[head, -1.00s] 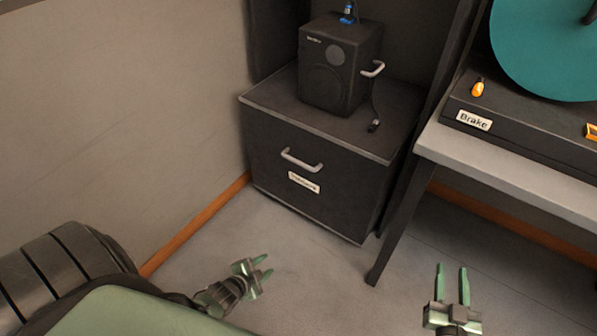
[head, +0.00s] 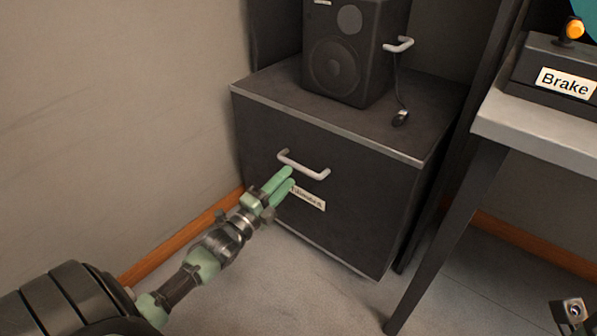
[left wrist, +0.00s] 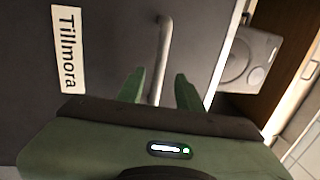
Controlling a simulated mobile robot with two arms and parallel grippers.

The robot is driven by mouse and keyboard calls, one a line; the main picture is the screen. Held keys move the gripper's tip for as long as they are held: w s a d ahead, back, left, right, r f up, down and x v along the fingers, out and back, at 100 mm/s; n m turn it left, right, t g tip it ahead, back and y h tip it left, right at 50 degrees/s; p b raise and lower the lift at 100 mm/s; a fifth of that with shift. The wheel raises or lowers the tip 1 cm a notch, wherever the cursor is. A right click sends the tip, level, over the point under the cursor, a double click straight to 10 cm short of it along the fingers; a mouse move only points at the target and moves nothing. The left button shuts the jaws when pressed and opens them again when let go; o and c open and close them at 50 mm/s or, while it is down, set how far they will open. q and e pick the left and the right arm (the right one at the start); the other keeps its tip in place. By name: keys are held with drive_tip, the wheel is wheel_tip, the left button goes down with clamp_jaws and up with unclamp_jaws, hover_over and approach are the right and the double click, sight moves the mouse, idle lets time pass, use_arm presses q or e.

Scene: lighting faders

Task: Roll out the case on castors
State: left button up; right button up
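The case (head: 365,210) is a dark box with a pale edge strip, standing on the floor in the corner by the wall. Its front carries a light bar handle (head: 303,167) and a white label (head: 308,196), which reads "Tillmora" in the left wrist view (left wrist: 69,48). No castors show. My left gripper (head: 290,179) is at the case front, just below the handle. In the left wrist view its fingers (left wrist: 159,88) are apart, with the handle (left wrist: 164,55) appearing between them; contact cannot be told. Part of my right wrist shows at the bottom right; its fingers cannot be made out.
A black speaker (head: 345,60) stands on the case, with a side handle (head: 398,45) and a hanging cable plug (head: 400,118). A desk (head: 535,125) with a "Brake" box and a dark leg (head: 450,235) is close on the right. The wall is close on the left. Floor in front is clear.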

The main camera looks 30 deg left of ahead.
sight(298, 165)
use_arm(q)
drive_tip(key=shift+b+x, duration=1)
drive_tip(key=shift+x, duration=1.95)
drive_tip(key=shift+f, duration=0.1)
clamp_jaws()
